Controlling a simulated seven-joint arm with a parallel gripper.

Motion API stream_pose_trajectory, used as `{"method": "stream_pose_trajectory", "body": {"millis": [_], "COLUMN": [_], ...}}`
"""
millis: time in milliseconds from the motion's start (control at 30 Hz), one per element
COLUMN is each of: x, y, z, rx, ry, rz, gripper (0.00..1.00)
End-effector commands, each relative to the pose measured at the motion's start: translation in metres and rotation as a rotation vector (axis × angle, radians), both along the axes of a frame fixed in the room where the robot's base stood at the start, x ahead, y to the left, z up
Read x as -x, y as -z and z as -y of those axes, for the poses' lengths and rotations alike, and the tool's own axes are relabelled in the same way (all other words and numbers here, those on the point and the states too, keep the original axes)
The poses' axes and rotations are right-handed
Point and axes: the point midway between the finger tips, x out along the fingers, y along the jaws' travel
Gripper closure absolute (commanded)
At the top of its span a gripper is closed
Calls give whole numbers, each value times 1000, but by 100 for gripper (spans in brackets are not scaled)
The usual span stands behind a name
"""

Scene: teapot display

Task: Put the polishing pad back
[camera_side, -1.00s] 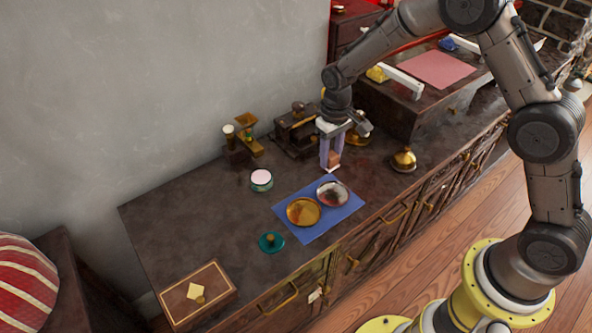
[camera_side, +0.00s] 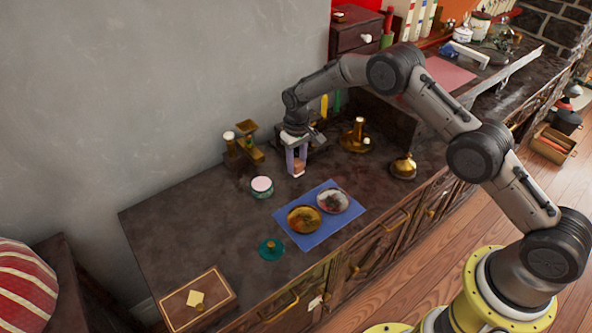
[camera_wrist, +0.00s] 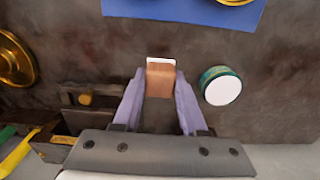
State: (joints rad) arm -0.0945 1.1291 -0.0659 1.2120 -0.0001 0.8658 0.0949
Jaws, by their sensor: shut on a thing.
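My gripper (camera_side: 297,160) is shut on the polishing pad (camera_side: 298,169), a small wooden block with a white edge. The pad also shows between the two pale fingers in the wrist view (camera_wrist: 160,80). My gripper holds it over the dark cabinet top, behind the blue cloth (camera_side: 318,238) and to the right of the round teal tin with a pale top (camera_side: 262,186). The tin is right of the pad in the wrist view (camera_wrist: 222,88). I cannot tell how far the pad is above the surface.
Two round metal dishes, one gold (camera_side: 304,219) and one silvery (camera_side: 333,201), lie on the cloth. A teal lid (camera_side: 271,249), a brass bell-shaped piece (camera_side: 403,167), a brass candlestick-like piece (camera_side: 356,137) and a wooden box (camera_side: 197,300) stand around.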

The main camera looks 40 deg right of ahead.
Motion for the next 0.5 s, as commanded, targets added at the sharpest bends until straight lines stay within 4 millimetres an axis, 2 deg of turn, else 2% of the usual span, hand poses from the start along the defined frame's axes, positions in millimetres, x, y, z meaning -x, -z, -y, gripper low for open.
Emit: {"method": "stream_pose_trajectory", "body": {"millis": [233,500], "x": [-3,-3], "y": [31,34], "z": [0,0], "rx": [0,0], "ry": [0,0], "rz": [-2,1], "gripper": [100,100]}}
